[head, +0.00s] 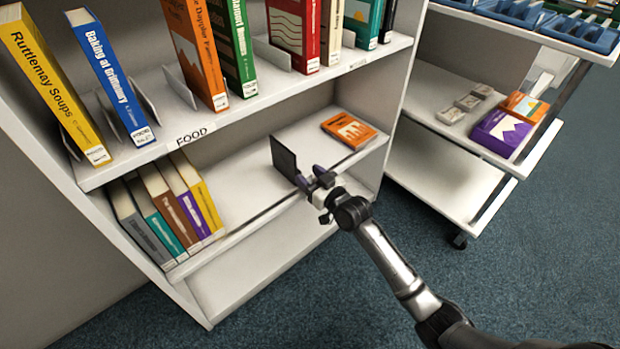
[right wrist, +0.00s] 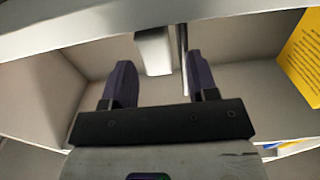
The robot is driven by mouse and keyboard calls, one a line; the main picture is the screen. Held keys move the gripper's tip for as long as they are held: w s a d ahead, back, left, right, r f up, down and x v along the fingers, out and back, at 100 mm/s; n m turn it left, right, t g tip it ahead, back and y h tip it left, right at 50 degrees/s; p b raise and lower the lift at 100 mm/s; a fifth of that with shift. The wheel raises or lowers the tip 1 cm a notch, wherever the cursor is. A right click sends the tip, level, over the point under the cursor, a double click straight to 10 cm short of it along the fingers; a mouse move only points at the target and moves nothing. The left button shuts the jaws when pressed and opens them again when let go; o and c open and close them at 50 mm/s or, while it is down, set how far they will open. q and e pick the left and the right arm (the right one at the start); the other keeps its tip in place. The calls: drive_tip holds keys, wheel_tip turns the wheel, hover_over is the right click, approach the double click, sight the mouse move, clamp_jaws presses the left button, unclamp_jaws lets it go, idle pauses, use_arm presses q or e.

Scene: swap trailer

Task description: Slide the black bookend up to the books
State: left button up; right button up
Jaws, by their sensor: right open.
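The black bookend (head: 284,158) stands upright on the lower shelf, right of the middle. A row of books stands at that shelf's left end: grey, teal, brown, purple and a yellow book (head: 200,193) at the right end, leaning. A wide bare gap separates this row from the bookend. My right gripper (head: 309,178) is open at the bookend's front edge. In the right wrist view the bookend's thin dark edge (right wrist: 182,55) shows between the purple fingers, closer to the right finger; contact cannot be told. The yellow book (right wrist: 305,60) shows there too. My left gripper is not in view.
An orange book (head: 349,130) lies flat on the lower shelf (head: 240,190), right of the bookend. The upper shelf (head: 290,85) with upright books and grey bookends overhangs it. A trolley (head: 440,125) with purple and orange books stands to the right.

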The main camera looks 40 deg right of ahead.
clamp_jaws()
idle(0.6)
